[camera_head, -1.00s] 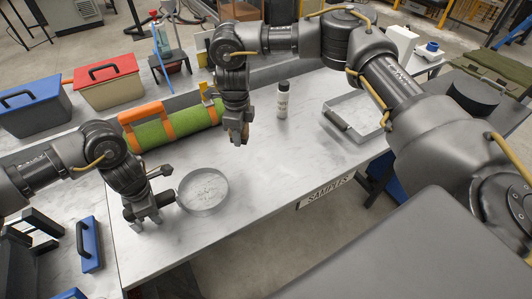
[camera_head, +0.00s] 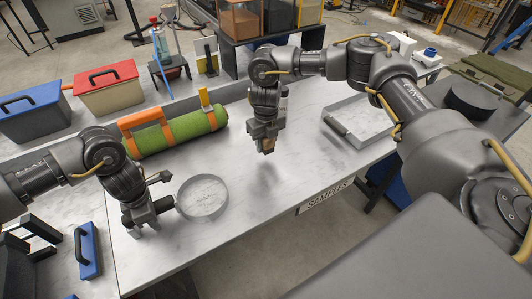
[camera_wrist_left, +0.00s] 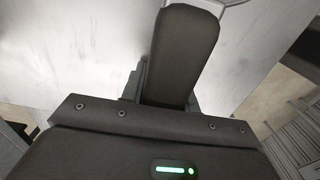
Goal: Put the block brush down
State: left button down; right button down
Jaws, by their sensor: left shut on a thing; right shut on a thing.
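My right gripper (camera_head: 266,143) is over the middle of the pale table. It is shut on a small tan piece, which looks like the block brush (camera_head: 267,147); the jaws hide most of it. I cannot tell whether it touches the table. My left gripper (camera_head: 145,217) is low at the table's left front. It is shut on the dark handle of a round, rimmed, clear-looking thing (camera_head: 203,197), which is at or just above the tabletop. A dark, round-ended bar (camera_wrist_left: 185,55), likely that handle, fills the middle of the left wrist view.
A green turf roll (camera_head: 185,127) with orange straps lies behind the left gripper. A shallow metal tray (camera_head: 362,121) is at the right, beyond a SAMPLES label (camera_head: 325,197). Red (camera_head: 107,87) and blue (camera_head: 33,112) lidded boxes stand back left.

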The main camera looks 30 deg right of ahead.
aim_at(266, 158)
jog(key=shift+f, duration=2.3)
jog(key=shift+f, duration=0.1)
jog(key=c, duration=0.9)
grip_release()
notch_tip(266, 158, up, 12)
jog(key=shift+r, duration=0.15)
